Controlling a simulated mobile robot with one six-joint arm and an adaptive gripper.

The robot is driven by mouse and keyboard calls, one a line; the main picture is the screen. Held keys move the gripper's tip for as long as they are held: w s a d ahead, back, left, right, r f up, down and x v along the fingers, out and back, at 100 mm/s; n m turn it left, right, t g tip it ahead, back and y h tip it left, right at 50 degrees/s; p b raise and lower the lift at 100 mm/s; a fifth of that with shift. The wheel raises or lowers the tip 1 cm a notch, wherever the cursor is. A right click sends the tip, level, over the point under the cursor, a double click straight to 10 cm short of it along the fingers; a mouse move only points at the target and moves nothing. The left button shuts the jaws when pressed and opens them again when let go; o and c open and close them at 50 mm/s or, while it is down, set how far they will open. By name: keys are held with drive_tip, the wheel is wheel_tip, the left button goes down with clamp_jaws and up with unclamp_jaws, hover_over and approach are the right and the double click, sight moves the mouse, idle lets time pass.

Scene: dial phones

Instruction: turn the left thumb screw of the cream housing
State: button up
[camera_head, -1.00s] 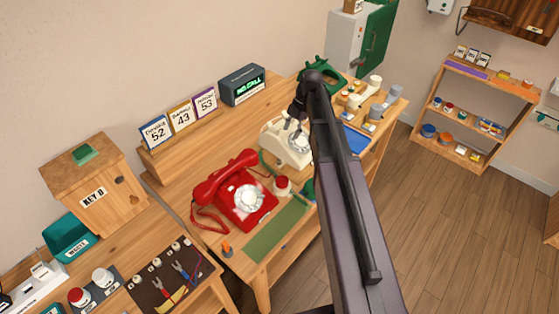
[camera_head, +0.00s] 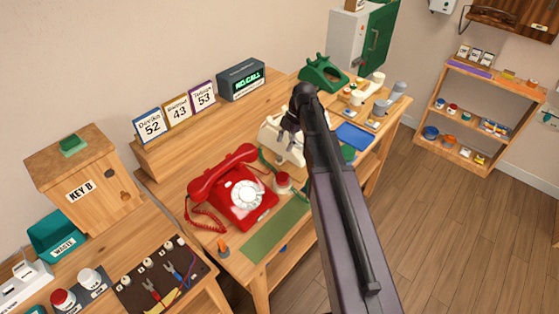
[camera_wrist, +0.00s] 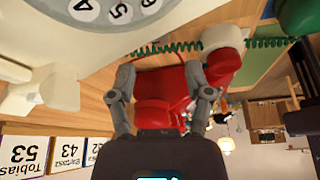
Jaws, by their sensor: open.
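The cream housing (camera_head: 275,138) stands on the wooden desk behind the red telephone in the head view, partly hidden by my arm. In the wrist view its pale body and part of its number dial (camera_wrist: 110,12) fill the upper left. I cannot make out the left thumb screw in either view. My gripper (camera_wrist: 160,85) is open, with empty space between its two fingers. In the head view my gripper (camera_head: 291,122) is at the cream housing, and I cannot tell whether it touches it.
The red telephone (camera_head: 222,207) sits in front, and shows beyond my fingers in the wrist view (camera_wrist: 155,100). A green telephone (camera_head: 323,74) stands behind. Number cards (camera_head: 178,112) line the shelf; a green mat (camera_head: 272,234) is bare.

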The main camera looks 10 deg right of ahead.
sight(279, 157)
drive_tip(key=shift+b+x, duration=2.45)
drive_tip(key=shift+x, duration=0.5)
clamp_jaws()
